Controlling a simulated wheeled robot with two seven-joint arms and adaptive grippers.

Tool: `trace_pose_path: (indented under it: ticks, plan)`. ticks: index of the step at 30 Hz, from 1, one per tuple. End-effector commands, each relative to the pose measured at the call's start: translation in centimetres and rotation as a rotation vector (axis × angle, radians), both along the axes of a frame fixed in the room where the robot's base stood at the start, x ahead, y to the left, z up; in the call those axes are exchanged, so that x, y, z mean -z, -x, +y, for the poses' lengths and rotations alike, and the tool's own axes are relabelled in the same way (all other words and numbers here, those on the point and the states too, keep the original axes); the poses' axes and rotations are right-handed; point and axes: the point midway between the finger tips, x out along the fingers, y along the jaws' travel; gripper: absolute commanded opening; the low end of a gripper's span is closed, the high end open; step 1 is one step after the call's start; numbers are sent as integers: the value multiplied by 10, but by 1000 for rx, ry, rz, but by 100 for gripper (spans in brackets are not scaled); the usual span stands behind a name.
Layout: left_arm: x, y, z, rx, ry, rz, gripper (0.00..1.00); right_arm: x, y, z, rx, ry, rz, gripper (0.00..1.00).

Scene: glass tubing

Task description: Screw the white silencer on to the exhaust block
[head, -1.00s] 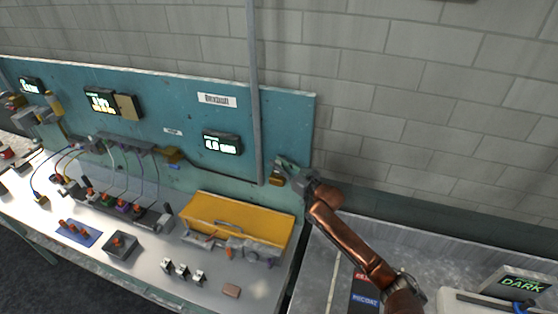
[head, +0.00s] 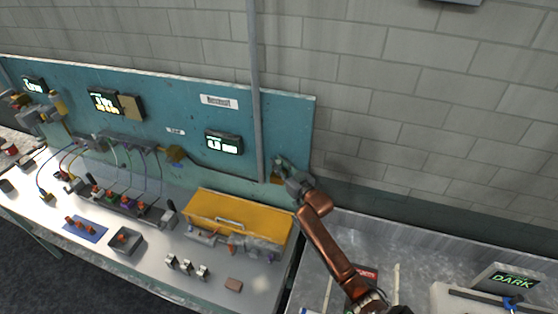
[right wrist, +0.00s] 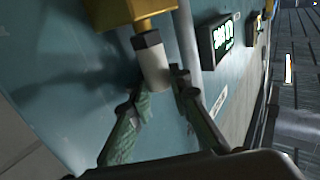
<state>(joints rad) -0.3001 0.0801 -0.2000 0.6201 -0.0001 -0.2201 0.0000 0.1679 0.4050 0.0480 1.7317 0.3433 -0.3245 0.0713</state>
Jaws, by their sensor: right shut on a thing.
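The white silencer (right wrist: 153,64) is a small white cylinder with a grey collar in the right wrist view. Its collared end points at the yellow exhaust block (right wrist: 128,12), with a short metallic piece between them. I cannot tell how far any thread is engaged. My right gripper (right wrist: 160,82) has its two green fingers shut on the silencer's free end. In the head view, my right gripper (head: 282,168) is at the right end of the teal panel, by the yellow block (head: 277,180); the silencer is too small to make out there. My left gripper is not in view.
A grey vertical pole (head: 256,100) stands just left of the block. A lit display (head: 224,143) is on the panel. A yellow toolbox (head: 237,219) and several small fittings (head: 186,267) are on the bench below. The brick wall (head: 420,110) to the right is bare.

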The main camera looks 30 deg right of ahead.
Motion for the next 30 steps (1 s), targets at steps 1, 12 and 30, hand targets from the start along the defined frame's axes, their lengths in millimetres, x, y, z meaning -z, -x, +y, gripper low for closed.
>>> trace_pose_path:
  ticks: [1,12,30]
  plan:
    - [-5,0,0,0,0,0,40,-8,-1,0,11,-3,-11,0]
    - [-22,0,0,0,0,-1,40,-8,-1,0,129,-4,-12,0]
    - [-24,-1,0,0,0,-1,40,-3,0,0,165,2,-4,31]
